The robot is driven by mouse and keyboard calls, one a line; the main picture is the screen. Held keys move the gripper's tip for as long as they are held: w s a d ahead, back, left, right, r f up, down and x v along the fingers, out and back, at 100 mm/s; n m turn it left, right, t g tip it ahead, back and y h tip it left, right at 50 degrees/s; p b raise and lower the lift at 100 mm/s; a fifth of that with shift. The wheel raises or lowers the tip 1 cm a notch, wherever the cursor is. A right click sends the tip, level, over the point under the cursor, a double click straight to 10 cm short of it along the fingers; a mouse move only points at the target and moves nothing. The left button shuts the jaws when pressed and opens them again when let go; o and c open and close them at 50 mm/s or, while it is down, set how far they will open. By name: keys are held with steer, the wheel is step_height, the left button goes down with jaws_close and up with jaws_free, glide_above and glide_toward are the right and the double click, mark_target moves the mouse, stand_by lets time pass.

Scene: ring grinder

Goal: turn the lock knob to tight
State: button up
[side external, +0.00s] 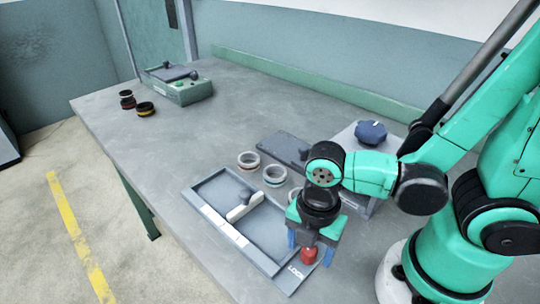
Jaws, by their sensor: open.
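The red lock knob (309,257) sits at the near right corner of the grey tray-like fixture (203,213), beside printed "LOCK" lettering. My gripper (310,249) points down directly over the knob. Its two blue fingers are apart, one on the left of the knob and one on its right. I cannot tell whether either finger touches the knob. The knob's top is partly hidden by my gripper, and its turn position cannot be read.
A pale lever (243,206) stands in the fixture. Rings (248,161) and (275,175) lie behind it, near a grey box with a dark blue knob (371,132). A green box (181,89) and dark rings (145,108) are at the far left. The table's left middle is clear.

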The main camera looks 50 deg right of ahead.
jaws_close()
steer(key=shift+m, duration=0.3)
steer(key=m, duration=0.3)
steer(key=shift+m, duration=0.4)
steer(key=m, duration=0.4)
steer(key=shift+m, duration=0.3)
steer(key=m, duration=0.4)
steer(key=shift+m, duration=2.4)
